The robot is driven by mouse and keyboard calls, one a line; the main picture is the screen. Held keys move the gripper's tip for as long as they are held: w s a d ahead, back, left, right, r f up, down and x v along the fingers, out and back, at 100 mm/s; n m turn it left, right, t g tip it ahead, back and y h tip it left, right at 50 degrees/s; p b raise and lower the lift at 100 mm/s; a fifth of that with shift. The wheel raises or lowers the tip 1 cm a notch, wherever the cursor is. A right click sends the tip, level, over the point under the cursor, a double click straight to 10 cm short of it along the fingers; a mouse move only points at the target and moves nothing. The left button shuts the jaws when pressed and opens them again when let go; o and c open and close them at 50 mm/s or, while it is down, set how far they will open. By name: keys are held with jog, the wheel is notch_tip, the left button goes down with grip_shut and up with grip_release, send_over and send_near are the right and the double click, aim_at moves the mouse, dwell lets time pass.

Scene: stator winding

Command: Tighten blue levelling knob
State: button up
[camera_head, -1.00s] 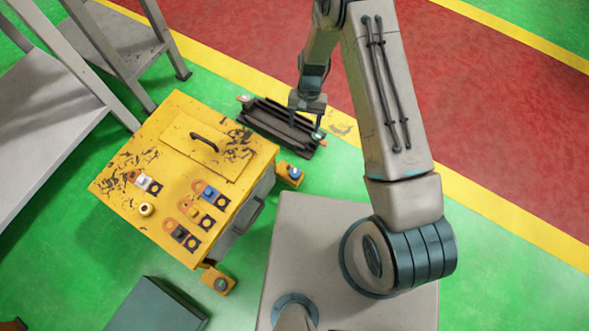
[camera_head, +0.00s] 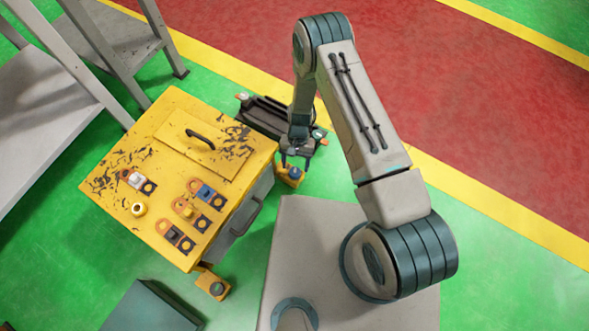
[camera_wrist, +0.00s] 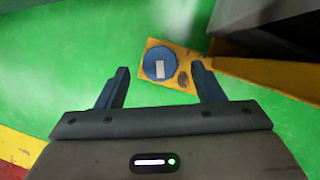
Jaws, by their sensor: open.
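The blue levelling knob (camera_wrist: 160,64) is a round blue disc with a pale rectangular mark on top. It sits on a yellow foot bracket (camera_wrist: 180,84) of the yellow cabinet. In the wrist view my gripper (camera_wrist: 160,75) is open, with the knob between and a little beyond its two dark fingers, not visibly touched. In the head view the knob (camera_head: 294,172) shows small at the cabinet's right corner, and my gripper (camera_head: 295,160) is just above it, partly covering the bracket.
The yellow cabinet (camera_head: 165,150) has switches and a top handle. A second foot bracket (camera_head: 213,285) sticks out near its front. A dark tray-like fixture (camera_head: 262,118) lies behind the gripper. Grey shelving (camera_head: 45,120) stands at left. Green floor is clear around the knob's outer side.

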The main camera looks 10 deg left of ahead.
jog(key=shift+x, duration=1.25)
jog(key=c, duration=1)
jog(key=shift+d+m+y, duration=0.1)
jog(key=shift+m+y, duration=0.6)
jog(key=shift+m, duration=1)
jog(key=o, duration=1)
jog(key=shift+r, duration=0.15)
